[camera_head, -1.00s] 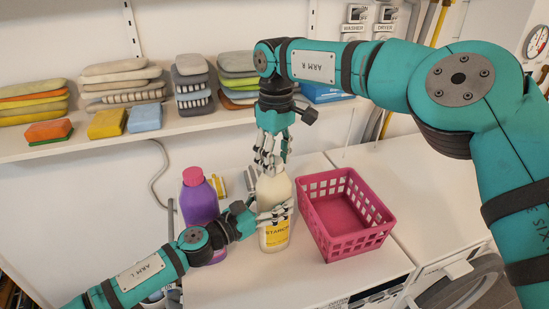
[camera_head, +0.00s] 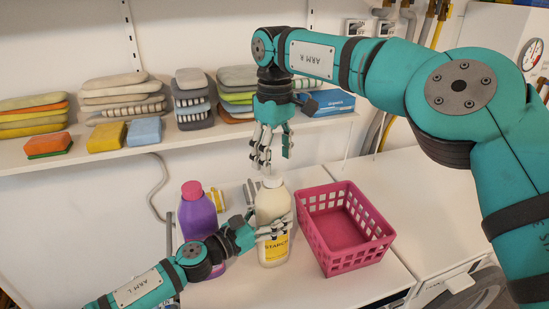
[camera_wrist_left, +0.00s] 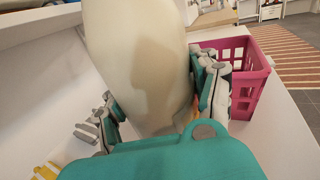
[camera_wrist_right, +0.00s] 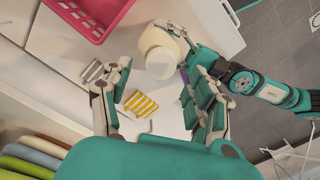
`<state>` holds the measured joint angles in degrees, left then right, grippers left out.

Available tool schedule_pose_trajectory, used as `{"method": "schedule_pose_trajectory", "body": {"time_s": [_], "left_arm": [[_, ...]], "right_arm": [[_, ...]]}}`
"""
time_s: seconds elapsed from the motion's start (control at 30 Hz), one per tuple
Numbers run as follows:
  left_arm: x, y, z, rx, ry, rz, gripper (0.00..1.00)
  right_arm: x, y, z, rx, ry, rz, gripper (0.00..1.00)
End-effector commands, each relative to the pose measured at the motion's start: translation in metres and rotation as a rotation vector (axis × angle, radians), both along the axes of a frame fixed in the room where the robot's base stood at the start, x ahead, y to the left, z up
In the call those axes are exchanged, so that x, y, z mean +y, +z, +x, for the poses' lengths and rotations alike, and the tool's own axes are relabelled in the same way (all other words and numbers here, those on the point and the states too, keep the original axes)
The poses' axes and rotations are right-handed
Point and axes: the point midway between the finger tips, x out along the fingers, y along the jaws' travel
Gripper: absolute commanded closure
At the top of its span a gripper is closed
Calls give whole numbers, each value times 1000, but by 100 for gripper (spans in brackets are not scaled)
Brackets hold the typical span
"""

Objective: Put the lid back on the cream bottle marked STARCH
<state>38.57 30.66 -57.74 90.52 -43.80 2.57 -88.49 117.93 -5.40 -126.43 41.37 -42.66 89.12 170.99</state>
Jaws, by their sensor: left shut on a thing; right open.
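The cream bottle (camera_head: 270,210) with the yellow STARCH label stands upright on the white top, and it fills the middle of the left wrist view (camera_wrist_left: 140,60). My left gripper (camera_head: 268,231) is shut around its body. A whitish lid (camera_head: 272,182) sits on the bottle's mouth; from above in the right wrist view the lid (camera_wrist_right: 159,62) looks round and centred. Whether it is fully seated I cannot tell. My right gripper (camera_head: 262,163) is open and empty, just above the lid, fingers pointing down.
A purple bottle with a pink cap (camera_head: 197,218) stands close left, behind my left arm. A pink basket (camera_head: 352,262) stands close right. A yellow-striped item (camera_wrist_right: 140,103) lies behind the bottles. A shelf (camera_head: 100,156) with folded cloths and sponges runs along the wall.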

Motion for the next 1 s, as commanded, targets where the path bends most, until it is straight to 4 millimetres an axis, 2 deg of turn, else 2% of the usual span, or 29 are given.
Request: {"method": "schedule_pose_trajectory", "body": {"time_s": [0.2, 0.37, 1.0], "left_arm": [[-1, -2, -1, 4, -2, -1, 100], [-1, -2, -1, 4, -2, -1, 100], [-1, -2, -1, 6, -3, -1, 100]], "right_arm": [[0, 0, 0, 0, 50, 1, 42], [1, 2, 0, -2, 288, 2, 42], [5, 13, -1, -10, 1908, 12, 42]]}}
